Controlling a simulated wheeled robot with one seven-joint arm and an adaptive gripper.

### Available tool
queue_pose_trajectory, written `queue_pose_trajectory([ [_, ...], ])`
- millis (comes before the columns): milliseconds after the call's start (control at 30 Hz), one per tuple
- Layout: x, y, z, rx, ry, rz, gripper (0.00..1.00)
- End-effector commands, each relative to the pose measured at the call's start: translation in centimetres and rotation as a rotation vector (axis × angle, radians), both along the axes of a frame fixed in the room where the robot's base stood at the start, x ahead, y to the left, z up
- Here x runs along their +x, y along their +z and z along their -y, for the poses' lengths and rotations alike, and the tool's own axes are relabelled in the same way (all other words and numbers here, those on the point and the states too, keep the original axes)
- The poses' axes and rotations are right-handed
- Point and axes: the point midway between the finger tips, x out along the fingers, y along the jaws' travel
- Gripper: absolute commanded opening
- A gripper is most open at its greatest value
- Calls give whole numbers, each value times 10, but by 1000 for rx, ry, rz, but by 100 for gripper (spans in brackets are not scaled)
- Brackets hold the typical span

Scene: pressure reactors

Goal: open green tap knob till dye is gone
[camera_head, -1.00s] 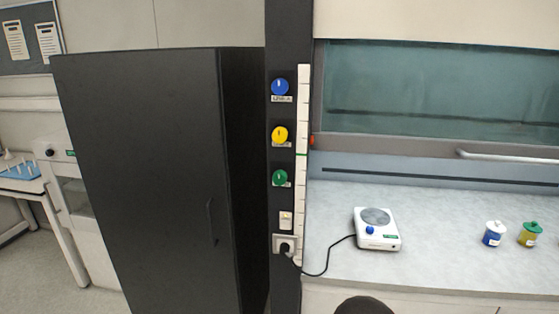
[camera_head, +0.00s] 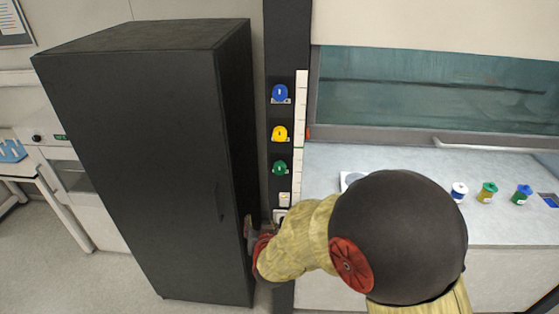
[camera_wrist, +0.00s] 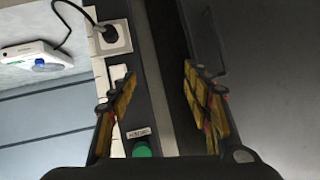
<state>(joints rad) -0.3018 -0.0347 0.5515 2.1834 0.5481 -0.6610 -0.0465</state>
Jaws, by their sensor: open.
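The green tap knob (camera_head: 280,168) is the lowest of the three knobs on the dark column, under the yellow one. In the wrist view the green knob (camera_wrist: 142,150) is partly visible at the bottom, between my fingers and nearer the left one. My gripper (camera_wrist: 160,105) is open and empty, its two fingers spread apart. In the head view my gripper (camera_head: 254,236) is small and partly hidden by my arm, lower and to the left of the knob. No dye is visible that I can make out.
A blue knob (camera_head: 280,93) and a yellow knob (camera_head: 280,133) sit above. In the wrist view a power socket (camera_wrist: 113,38) holds a plug. A dark cabinet (camera_head: 150,150) stands close on the left. Small jars (camera_head: 487,192) stand on the bench.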

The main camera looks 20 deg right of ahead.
Motion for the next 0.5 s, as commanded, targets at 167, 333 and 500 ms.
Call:
queue_pose_trajectory([
  [167, 28, 63, 39, -53, -144, 283, 49],
  [333, 31, 110, 60, -96, -219, 451, 49],
  [500, 34, 125, 65, -114, -233, 503, 49],
])
